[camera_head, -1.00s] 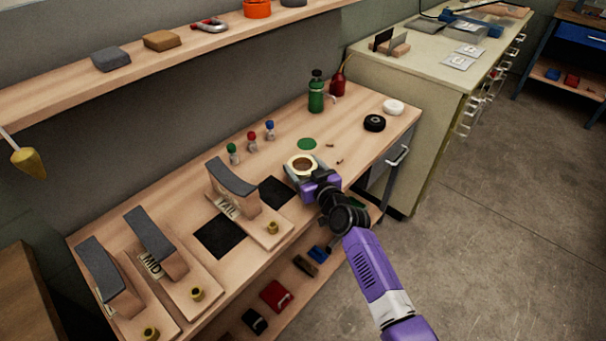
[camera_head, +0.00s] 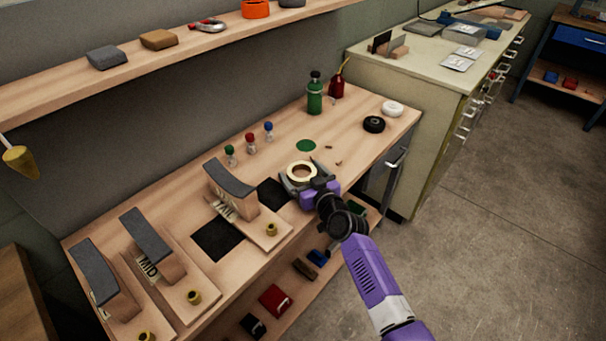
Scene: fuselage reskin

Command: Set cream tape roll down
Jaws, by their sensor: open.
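The cream tape roll (camera_head: 291,168) lies flat on the wooden workbench, near its front right part, to the right of a black square. My gripper (camera_head: 304,176) is open, with its fingers just in front of and beside the roll. Whether a finger touches the roll cannot be told. A green disc (camera_head: 306,146) lies on the bench just behind the roll.
A black roll (camera_head: 374,124) and a white roll (camera_head: 392,108) stand at the bench's right end. The tail block (camera_head: 228,181) is on the left. Clear wood (camera_head: 345,140) lies to the right.

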